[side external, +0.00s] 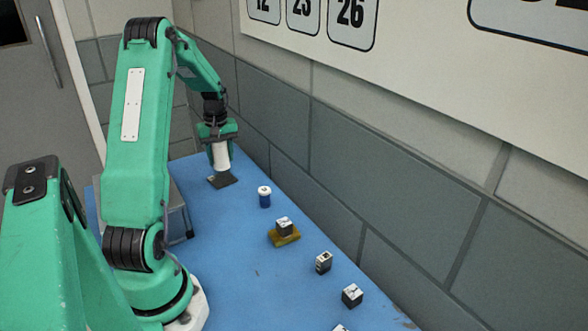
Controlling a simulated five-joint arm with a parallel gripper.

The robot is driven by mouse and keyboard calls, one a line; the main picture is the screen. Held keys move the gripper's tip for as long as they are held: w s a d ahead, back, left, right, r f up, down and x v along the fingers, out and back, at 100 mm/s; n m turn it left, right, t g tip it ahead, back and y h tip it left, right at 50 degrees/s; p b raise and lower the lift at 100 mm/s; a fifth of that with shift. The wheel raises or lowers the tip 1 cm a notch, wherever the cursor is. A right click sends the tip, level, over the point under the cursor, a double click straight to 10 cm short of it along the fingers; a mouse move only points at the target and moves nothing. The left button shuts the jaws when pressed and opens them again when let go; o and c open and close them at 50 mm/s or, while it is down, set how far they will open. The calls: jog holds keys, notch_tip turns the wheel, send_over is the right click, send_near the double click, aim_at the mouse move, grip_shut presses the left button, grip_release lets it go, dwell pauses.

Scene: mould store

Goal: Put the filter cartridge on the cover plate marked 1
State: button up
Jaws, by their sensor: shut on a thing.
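The filter cartridge (221,157) looks like a white upright cylinder at the far end of the blue table. My gripper (217,140) is shut on its upper part, pointing down. Directly below the cartridge is a flat dark plate (223,181), seemingly a cover plate; no number can be read on it. The cartridge's lower end is at or just over this plate, and I cannot tell whether they touch.
A blue jar with a white top (264,197) stands nearer on the table. Dark marked cubes (323,263) (352,296) follow toward the front. A grey box (178,212) stands behind my arm. A tiled wall (330,170) borders the right.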

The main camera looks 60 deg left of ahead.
aim_at(220, 166)
jog(key=shift+s+a+f, duration=0.2)
jog(key=shift+a+f, duration=0.05)
jog(key=shift+a, duration=0.2)
jog(key=shift+f, duration=0.1)
jog(key=shift+f, duration=1.95)
jog(key=shift+f, duration=0.1)
jog(key=o, duration=1)
notch_tip(220, 166, up, 12)
